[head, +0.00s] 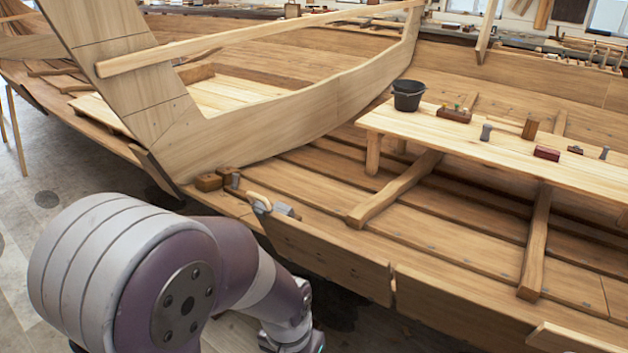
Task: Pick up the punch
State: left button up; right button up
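I cannot say for sure which thing is the punch. On the plank bench (440,135) at the right, a small slim grey piece (604,153) stands near the right end; it may be the punch, but it is too small to tell. A thicker grey waisted piece (486,132) stands further left on the bench. My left arm comes in at the lower left and runs out of the bottom edge, so its gripper is out of the picture. My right arm and gripper do not show.
The bench also bears a black bucket (408,97), a wooden rack with coloured tops (454,114), an upright wooden block (530,128) and a dark red box (547,153). A pale-handled tool (259,201) lies on the near hull edge. Hull planks and ribs surround the bench.

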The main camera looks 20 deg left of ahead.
aim_at(234, 175)
jog(key=j, duration=0.55)
jog(key=k+j+z, duration=0.15)
jog(key=j, duration=0.4)
jog(key=k+j, duration=0.1)
jog(key=j, duration=0.45)
jog(key=k+j+z, duration=0.1)
jog(key=j, duration=0.45)
